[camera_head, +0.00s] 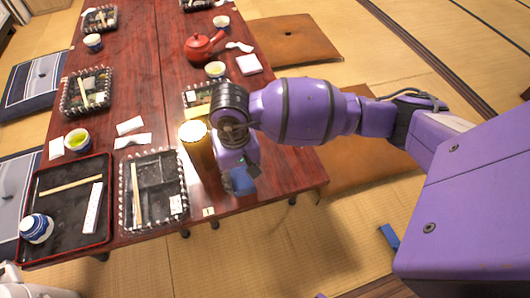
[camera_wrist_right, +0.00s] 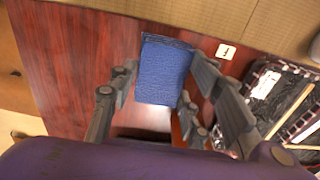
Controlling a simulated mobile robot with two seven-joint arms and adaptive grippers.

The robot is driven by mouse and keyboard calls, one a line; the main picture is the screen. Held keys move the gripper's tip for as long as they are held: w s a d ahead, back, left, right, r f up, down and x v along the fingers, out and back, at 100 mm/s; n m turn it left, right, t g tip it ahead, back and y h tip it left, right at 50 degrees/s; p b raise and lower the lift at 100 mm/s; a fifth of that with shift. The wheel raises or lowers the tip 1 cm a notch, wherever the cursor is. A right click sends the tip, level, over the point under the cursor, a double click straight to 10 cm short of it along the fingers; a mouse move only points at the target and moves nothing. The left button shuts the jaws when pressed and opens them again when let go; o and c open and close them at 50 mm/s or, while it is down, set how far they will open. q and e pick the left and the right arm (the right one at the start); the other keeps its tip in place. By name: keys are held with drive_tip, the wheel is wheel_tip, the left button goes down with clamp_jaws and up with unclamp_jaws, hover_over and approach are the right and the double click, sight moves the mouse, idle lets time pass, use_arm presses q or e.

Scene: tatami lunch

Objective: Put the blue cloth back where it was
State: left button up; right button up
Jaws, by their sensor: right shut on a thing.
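The blue cloth (camera_head: 240,181) is a small, folded-looking blue piece at the front right part of the red wooden table (camera_head: 232,205). My right gripper (camera_head: 238,165) is over the table and shut on it. In the right wrist view the cloth (camera_wrist_right: 167,72) lies between the two dark fingers (camera_wrist_right: 160,85), with the table surface below. I cannot tell whether the cloth touches the table. My left gripper is not in view.
A tall amber glass (camera_head: 198,150) stands just left of my right gripper. A black bento box (camera_head: 153,178) and a red-rimmed tray (camera_head: 68,208) are further left. A red teapot (camera_head: 203,46) stands further back. A small white numbered tag (camera_head: 208,212) is near the front edge.

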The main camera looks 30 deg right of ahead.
sight(237, 170)
drive_tip(key=shift+w+f, duration=0.6)
drive_tip(key=shift+f, duration=0.05)
drive_tip(key=shift+w+f+b, duration=0.25)
drive_tip(key=shift+w+b, duration=0.05)
drive_tip(key=shift+w, duration=0.05)
drive_tip(key=shift+w+f, duration=0.2)
drive_tip(key=shift+f, duration=0.15)
wheel_tip(237, 170, down, 3)
drive_tip(key=shift+r+b, duration=0.1)
drive_tip(key=shift+b, duration=0.55)
drive_tip(key=shift+d+f, duration=0.1)
drive_tip(key=shift+f, duration=0.15)
drive_tip(key=shift+r, duration=0.1)
